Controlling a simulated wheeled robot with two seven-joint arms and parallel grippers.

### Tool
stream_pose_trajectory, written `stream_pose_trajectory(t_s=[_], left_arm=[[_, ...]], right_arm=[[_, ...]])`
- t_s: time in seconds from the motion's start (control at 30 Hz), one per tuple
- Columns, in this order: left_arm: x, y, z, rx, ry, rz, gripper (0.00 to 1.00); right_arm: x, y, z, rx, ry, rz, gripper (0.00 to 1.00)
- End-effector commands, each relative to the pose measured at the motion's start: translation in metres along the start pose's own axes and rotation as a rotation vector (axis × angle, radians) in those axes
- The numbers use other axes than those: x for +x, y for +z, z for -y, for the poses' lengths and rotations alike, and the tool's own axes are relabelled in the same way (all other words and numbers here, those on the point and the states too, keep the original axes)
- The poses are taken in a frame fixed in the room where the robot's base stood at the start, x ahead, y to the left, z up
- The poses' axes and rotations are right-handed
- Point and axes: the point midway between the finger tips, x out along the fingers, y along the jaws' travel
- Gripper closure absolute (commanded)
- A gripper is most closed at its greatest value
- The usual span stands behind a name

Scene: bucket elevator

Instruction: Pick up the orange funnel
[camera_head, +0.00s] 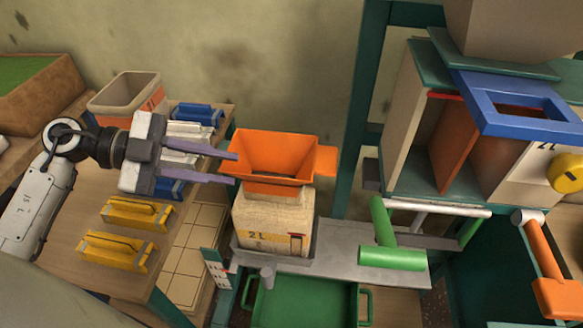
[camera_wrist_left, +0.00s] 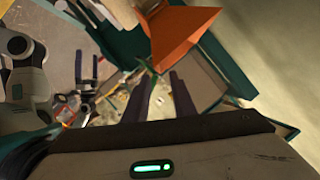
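The orange funnel (camera_head: 275,155) has a wide square mouth and a tab on its right side. It sits upright on top of a beige box marked 2L (camera_head: 273,222). My left gripper (camera_head: 235,168) comes in from the left with its two purple fingers apart. Its fingertips are at the funnel's left side, and I cannot tell whether they touch it. In the left wrist view the funnel (camera_wrist_left: 178,38) shows above and right of the fingers (camera_wrist_left: 159,80), with nothing clearly held. A dark two-pronged shape at the left of that view may be my right gripper (camera_wrist_left: 87,72).
Yellow blocks (camera_head: 125,213), blue blocks (camera_head: 197,114) and a beige bin (camera_head: 127,93) stand on the left table. A green tray (camera_head: 305,300) lies below the box. Right of it are green handles (camera_head: 390,245) and a cabinet with a blue frame (camera_head: 518,105).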

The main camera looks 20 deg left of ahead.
Motion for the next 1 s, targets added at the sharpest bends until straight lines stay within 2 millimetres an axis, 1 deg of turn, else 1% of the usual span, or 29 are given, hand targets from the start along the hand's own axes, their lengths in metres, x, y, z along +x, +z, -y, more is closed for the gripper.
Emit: stream_pose_trajectory(t_s=[0.03, 0.07, 0.3, 0.57, 0.7, 0.8, 0.9, 1.0], left_arm=[[0.004, 0.004, -0.003, 0.0, 0.0, -0.001, 0.76], [0.006, 0.004, -0.003, 0.0, 0.0, -0.002, 0.76], [0.041, 0.001, -0.002, 0.001, -0.001, -0.005, 0.76], [0.063, -0.002, -0.003, 0.002, -0.001, -0.005, 0.76], [0.084, -0.007, -0.004, 0.001, -0.003, -0.006, 0.76], [0.097, -0.005, -0.004, 0.001, -0.003, -0.005, 0.76], [0.104, -0.005, -0.005, 0.002, -0.002, -0.002, 0.76], [0.105, -0.005, -0.005, 0.002, -0.001, -0.002, 0.76]], right_arm=[[0.003, 0.004, 0.001, 0.001, -0.002, 0.002, 0.0], [0.003, 0.004, 0.001, 0.001, -0.002, 0.002, 0.0], [-0.001, -0.001, 0.002, 0.003, -0.002, -0.007, 0.0], [-0.002, -0.001, -0.001, 0.004, 0.003, -0.006, 0.0], [-0.002, 0.001, -0.002, 0.006, 0.005, -0.001, 0.0], [-0.001, 0.004, -0.003, 0.006, 0.007, 0.004, 0.0], [-0.001, 0.005, -0.003, 0.007, 0.007, 0.006, 0.0], [-0.001, 0.005, -0.003, 0.007, 0.007, 0.006, 0.0]])
